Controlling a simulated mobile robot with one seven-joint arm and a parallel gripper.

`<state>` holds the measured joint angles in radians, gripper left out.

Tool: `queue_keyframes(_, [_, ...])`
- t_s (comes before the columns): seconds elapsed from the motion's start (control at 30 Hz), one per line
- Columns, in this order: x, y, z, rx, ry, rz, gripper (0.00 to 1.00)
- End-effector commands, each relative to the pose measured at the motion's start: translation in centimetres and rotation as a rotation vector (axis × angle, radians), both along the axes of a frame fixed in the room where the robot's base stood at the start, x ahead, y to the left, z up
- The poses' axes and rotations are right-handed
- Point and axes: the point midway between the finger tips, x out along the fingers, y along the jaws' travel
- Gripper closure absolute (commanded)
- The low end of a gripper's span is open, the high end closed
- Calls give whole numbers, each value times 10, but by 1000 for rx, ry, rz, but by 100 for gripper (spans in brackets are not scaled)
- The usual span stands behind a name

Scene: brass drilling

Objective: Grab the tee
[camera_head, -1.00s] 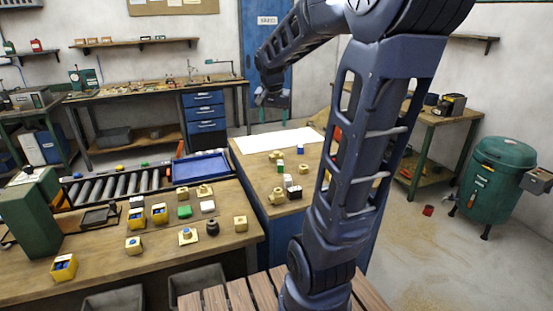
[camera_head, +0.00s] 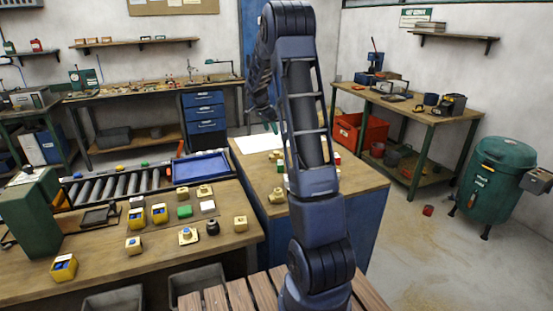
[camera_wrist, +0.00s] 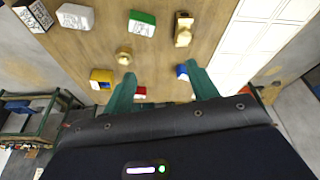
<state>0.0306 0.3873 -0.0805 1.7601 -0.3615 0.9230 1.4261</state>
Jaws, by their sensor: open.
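My gripper (camera_wrist: 161,80) is open, its two green fingers apart and nothing held between them. It hangs above a wooden bench top (camera_wrist: 155,60). A brass fitting (camera_wrist: 183,29) lies ahead of the fingers near the top of the wrist view; it looks like the tee, but its exact shape is hard to tell. A smaller round brass piece (camera_wrist: 123,57) lies to its left, ahead of the left finger. In the head view my arm hides part of this bench, and a brass piece (camera_head: 277,195) shows at its left edge.
Close around lie a green-and-white block (camera_wrist: 142,23), a white block (camera_wrist: 75,16), a yellow-and-blue block (camera_wrist: 102,78), a red block (camera_wrist: 140,92) and a blue-and-yellow block (camera_wrist: 182,72). A white gridded sheet (camera_wrist: 245,45) covers the bench's right part in the wrist view.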

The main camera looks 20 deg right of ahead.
Motion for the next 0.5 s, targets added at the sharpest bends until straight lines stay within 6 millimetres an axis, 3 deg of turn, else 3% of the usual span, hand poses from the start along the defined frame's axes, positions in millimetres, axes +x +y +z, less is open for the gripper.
queue_keyframes(0.03, [12, -5, -15, -8, 3, -31, 42])
queue_keyframes(0.2, [43, -17, -54, -35, -9, -134, 42])
queue_keyframes(0.5, [65, -28, -85, -58, -21, -212, 42])
